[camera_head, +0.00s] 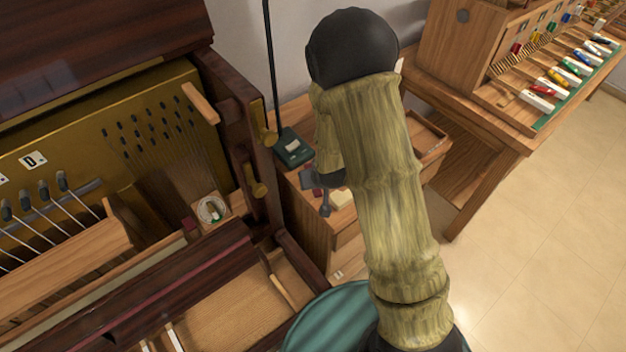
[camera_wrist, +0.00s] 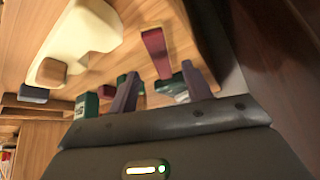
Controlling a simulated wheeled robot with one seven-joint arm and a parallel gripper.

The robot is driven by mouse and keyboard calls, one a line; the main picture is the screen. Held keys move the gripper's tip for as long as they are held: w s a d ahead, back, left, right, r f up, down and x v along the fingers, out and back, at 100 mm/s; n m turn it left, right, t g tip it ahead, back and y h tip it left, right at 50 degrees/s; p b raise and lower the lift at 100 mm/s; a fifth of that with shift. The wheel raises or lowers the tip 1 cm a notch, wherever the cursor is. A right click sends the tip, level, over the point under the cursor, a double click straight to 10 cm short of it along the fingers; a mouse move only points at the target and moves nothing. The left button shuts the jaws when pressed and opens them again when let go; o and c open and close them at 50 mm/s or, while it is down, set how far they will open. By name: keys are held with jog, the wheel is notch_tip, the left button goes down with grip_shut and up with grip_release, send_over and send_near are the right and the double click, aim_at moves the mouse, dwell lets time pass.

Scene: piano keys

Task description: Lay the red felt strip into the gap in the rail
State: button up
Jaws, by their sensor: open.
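In the wrist view a dark red strip (camera_wrist: 156,52), which looks like the felt, lies on a wooden surface just beyond my fingertips. My gripper (camera_wrist: 159,74) is open, its two purple-grey fingers apart on either side of the strip's line. Nothing is seen held between them. In the head view my gripper (camera_head: 325,205) is small and partly hidden by my arm, over a small wooden cabinet (camera_head: 345,238). The opened piano (camera_head: 200,295) is at the left, with dark reddish rails; I cannot make out the gap in the rail.
A cream block with a wooden part (camera_wrist: 85,35) lies left of the strip in the wrist view. Several green and red items sit around the fingers. A dark green stand base (camera_head: 292,148) is on the cabinet. A workbench (camera_head: 480,95) with coloured keys stands at the right.

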jog(key=x, duration=0.4)
jog(key=shift+w+p, duration=0.1)
jog(key=shift+p, duration=0.2)
jog(key=shift+r, duration=0.1)
jog(key=shift+c, duration=0.2)
grip_shut()
